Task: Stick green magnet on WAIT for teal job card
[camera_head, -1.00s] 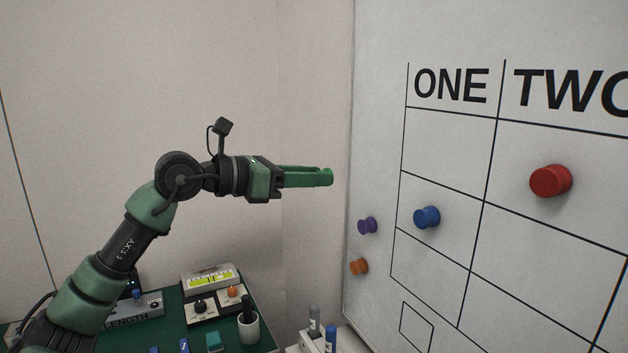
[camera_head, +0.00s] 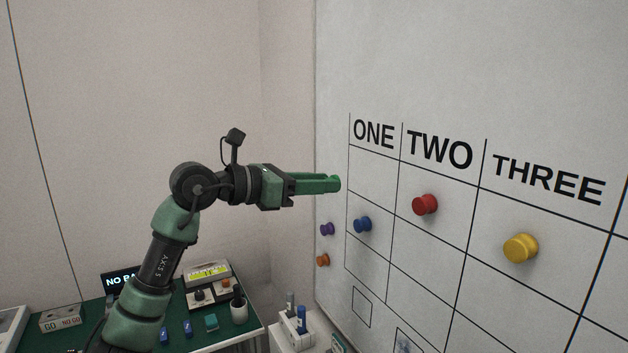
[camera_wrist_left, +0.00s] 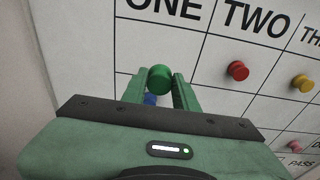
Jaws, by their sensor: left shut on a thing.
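My left gripper (camera_head: 334,184) reaches right toward the whiteboard (camera_head: 430,80). It is shut on the green magnet (camera_wrist_left: 159,78), a round knob between the fingertips in the left wrist view. The magnet also shows at the finger ends in the head view (camera_head: 335,183). From the head view I cannot tell whether it touches the board. The board has a grid headed ONE, TWO and THREE. No WAIT label and no teal job card can be made out. My right gripper is not in view.
The board carries a blue magnet (camera_head: 363,224), a red one (camera_head: 425,204), a yellow one (camera_head: 520,248), a purple one (camera_head: 327,229) and an orange one (camera_head: 323,260). A pen cup (camera_head: 239,311) stands on the green bench (camera_head: 215,339). A marker holder (camera_head: 291,333) stands below the board.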

